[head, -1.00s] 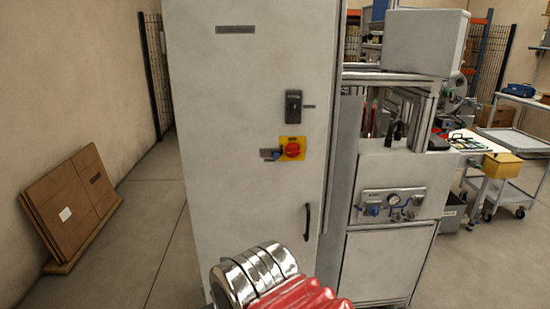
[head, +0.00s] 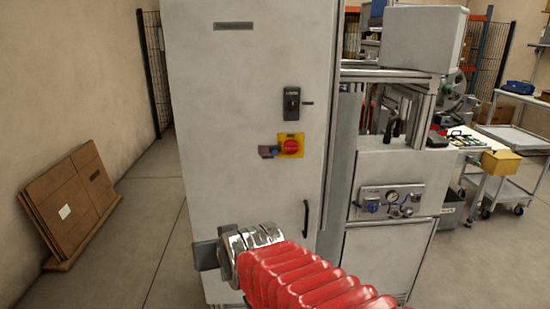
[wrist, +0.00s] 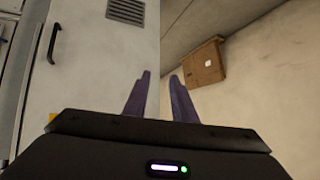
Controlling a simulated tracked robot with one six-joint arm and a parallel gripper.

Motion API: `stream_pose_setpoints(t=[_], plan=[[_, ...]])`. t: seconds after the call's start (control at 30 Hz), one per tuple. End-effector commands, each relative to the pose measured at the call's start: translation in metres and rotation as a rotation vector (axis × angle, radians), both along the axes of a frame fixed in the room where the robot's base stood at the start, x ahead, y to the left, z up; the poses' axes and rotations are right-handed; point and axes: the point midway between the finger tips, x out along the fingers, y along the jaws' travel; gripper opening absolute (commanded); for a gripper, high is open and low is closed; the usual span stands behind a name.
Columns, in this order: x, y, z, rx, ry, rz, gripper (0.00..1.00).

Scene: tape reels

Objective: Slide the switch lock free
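A yellow plate (head: 283,139) with a red rotary switch (head: 291,147) sits on the front of the tall pale cabinet (head: 235,90). The small switch lock (head: 268,152), grey with a blue part, is at the left side of the plate. In the head view my gripper (head: 206,255) is below and left of the switch, apart from it, its fingers not clearly visible. In the wrist view its two purple fingers (wrist: 160,76) stand apart with nothing between them. A sliver of yellow (wrist: 52,117) shows at the gripper body's left edge; the lock is not visible there.
A black cabinet handle (head: 306,219) is right of my arm, and a dark latch (head: 291,104) is above the switch. A gauge panel (head: 391,202) is on the machine to the right. Flat cardboard (head: 72,205) leans on the left wall.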

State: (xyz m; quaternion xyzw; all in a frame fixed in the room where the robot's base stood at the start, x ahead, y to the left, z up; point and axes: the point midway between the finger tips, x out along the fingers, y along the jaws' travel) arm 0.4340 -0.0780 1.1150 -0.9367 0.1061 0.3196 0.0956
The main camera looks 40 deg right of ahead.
Motion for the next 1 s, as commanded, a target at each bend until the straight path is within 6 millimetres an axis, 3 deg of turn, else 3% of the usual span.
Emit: stream_pose_setpoints(t=[0.1, 0.3, 0.6, 0.8, 1.0], plan=[[0.025, -0.033, 0.008, 0.003, -0.106, -0.083, 0.24], [0.056, -0.092, 0.027, -0.01, -0.294, -0.216, 0.24], [0.068, -0.183, 0.054, -0.065, -0.565, -0.401, 0.24], [0.063, -0.215, 0.066, -0.098, -0.67, -0.464, 0.24], [0.062, -0.219, 0.069, -0.103, -0.688, -0.472, 0.24]])
